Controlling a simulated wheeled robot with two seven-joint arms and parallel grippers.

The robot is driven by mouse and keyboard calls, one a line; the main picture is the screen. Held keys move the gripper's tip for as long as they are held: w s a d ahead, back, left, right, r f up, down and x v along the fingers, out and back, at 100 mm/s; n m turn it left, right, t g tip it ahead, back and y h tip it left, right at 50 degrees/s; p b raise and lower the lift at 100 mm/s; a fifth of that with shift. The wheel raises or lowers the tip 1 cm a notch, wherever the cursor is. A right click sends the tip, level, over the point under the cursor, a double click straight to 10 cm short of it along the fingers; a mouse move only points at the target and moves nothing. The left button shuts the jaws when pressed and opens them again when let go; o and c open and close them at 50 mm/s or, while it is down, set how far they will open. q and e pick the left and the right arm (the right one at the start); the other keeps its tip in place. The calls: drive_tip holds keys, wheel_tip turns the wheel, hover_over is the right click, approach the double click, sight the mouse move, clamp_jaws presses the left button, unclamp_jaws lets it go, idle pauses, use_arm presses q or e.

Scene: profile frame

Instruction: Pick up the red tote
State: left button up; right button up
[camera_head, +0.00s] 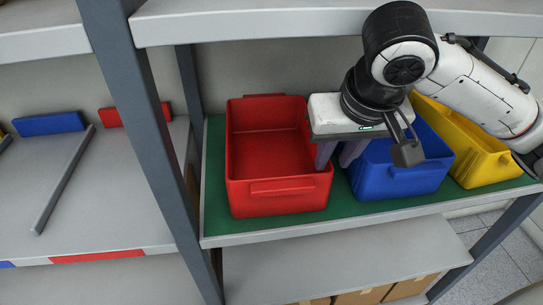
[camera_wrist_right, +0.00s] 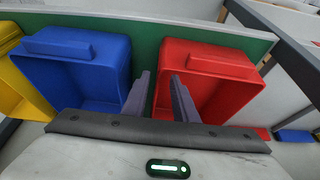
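The red tote (camera_head: 280,200) is an empty open-topped bin with a front handle lip, upright on the green shelf mat (camera_head: 220,222). It also shows in the right wrist view (camera_wrist_right: 207,62). My right gripper (camera_head: 338,158) points down by the red tote's right wall, near the gap to the blue tote. Its two fingers (camera_wrist_right: 160,88) are apart with nothing gripped: one overlaps the red tote's side wall, the other is by the blue tote. I cannot tell how deep the fingertips reach or whether they touch the wall. My left gripper is not in view.
A blue tote (camera_head: 400,182) stands close on the right, and a yellow tote (camera_head: 485,165) beyond it. A grey post (camera_head: 150,120) rises left of the red tote. An upper shelf (camera_head: 240,25) hangs above. A grey shelf with a divider bar (camera_head: 62,180) lies left.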

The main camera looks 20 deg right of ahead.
sight(330, 162)
drive_tip(key=x, duration=0.4)
drive_tip(key=shift+w+d+b, duration=0.15)
drive_tip(key=shift+w+b, duration=0.05)
drive_tip(key=shift+b, duration=0.1)
clamp_jaws()
drive_tip(key=shift+r, duration=0.15)
idle(0.9)
